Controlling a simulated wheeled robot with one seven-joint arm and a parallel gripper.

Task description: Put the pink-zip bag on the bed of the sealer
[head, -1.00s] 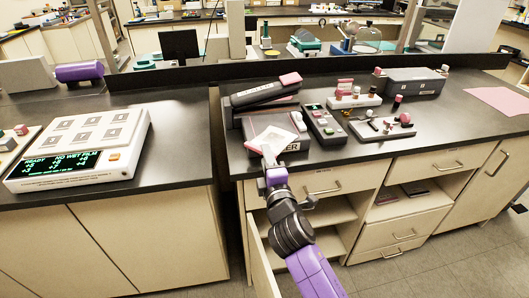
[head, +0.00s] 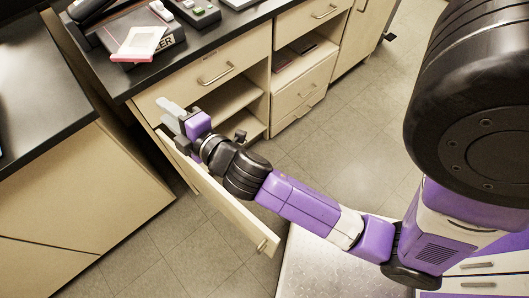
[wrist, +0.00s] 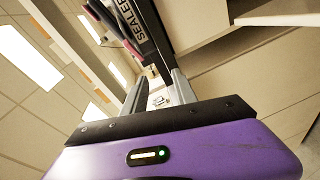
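The flat pale bag with a pink band (head: 138,42) lies on top of the dark sealer (head: 112,32), partly across its front edge. The sealer's lettered front (head: 168,42) faces the room, and its top left is cut off by the frame. My gripper (head: 168,112) is below and in front of the sealer, apart from the bag, near the cabinet front. Its pale fingers stand apart with nothing seen held. In the wrist view the sealer's lettered side (wrist: 131,38) shows just beyond the fingers (wrist: 157,90).
The black counter (head: 225,28) holds small devices to the right of the sealer. A drawer front (head: 190,88) is under it, with open shelves below. A cabinet door (head: 235,205) stands open beside my forearm. Another counter (head: 35,100) is at left. Floor is clear at right.

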